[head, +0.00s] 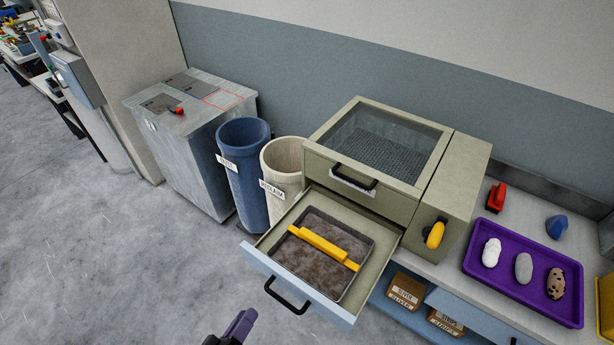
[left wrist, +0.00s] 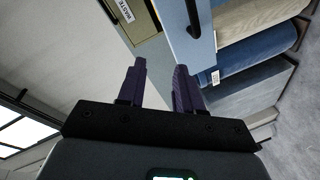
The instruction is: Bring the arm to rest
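My left gripper (head: 238,328) shows at the bottom edge of the head view, only its dark purple fingers in sight. It is in front of the open drawer (head: 345,321) and apart from it. In the left wrist view both fingers of my left gripper (left wrist: 160,82) stand apart with nothing between them. My right gripper is in neither view.
The pulled-out drawer holds a tray of grey-brown fluff (head: 306,262) with a yellow bar (head: 318,245) across it. A blue bin (head: 243,185), a cream bin (head: 283,165) and a grey cabinet (head: 205,160) stand left. A purple tray (head: 507,292) lies on the right counter. The left floor is clear.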

